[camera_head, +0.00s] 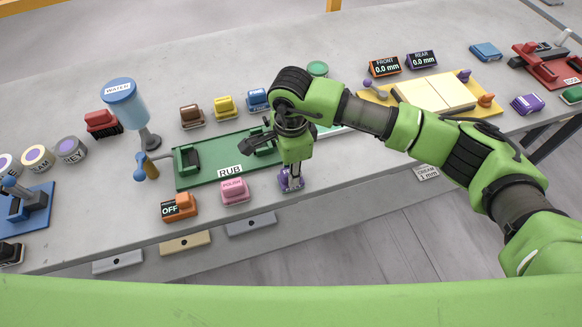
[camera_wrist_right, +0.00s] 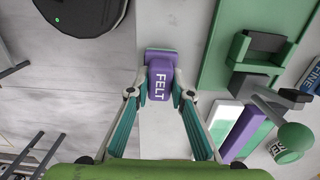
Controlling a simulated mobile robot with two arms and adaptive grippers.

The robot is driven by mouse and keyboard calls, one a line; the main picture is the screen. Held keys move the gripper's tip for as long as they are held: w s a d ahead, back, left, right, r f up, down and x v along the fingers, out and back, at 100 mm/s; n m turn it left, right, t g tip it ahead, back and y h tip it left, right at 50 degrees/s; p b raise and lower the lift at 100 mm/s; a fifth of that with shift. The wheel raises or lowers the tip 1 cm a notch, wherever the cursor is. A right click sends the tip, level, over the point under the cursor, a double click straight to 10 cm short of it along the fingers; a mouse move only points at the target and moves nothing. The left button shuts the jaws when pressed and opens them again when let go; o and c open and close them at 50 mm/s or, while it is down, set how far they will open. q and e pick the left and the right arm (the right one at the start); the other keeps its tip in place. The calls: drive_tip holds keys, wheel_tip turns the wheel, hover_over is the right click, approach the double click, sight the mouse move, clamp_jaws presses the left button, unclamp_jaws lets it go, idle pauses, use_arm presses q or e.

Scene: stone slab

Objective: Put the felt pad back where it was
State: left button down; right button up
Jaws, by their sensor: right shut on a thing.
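The felt pad (camera_head: 287,184) is a small purple block near the front edge of the slab, right of the pink POLISH block (camera_head: 235,191). In the right wrist view the felt pad (camera_wrist_right: 161,72) shows its white FELT label. My right gripper (camera_head: 292,178) points down with its fingers on either side of the pad and is shut on it. I cannot tell whether the pad bears on the slab or is just above it. My left gripper is not in view.
The green RUB board (camera_head: 212,172) with its clamps lies behind and left of the pad. An orange block with an OFF display (camera_head: 179,207) is left of POLISH. A blue WATER dispenser (camera_head: 122,95) stands at left. A yellow tray (camera_head: 385,97) lies right. The grey slab (camera_head: 215,60) is clear at the back.

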drive_tip(key=shift+f+b, duration=0.25)
drive_tip(key=shift+b, duration=0.05)
drive_tip(key=o, duration=1)
drive_tip(key=shift+r, duration=0.1)
drive_tip(key=shift+r+p, duration=0.2)
drive_tip(key=shift+p, duration=0.15)
drive_tip(key=shift+w+r, duration=0.1)
drive_tip(key=shift+r, duration=0.15)
wheel_tip(320, 180, up, 12)
drive_tip(key=b, duration=0.4)
drive_tip(key=shift+f, duration=0.25)
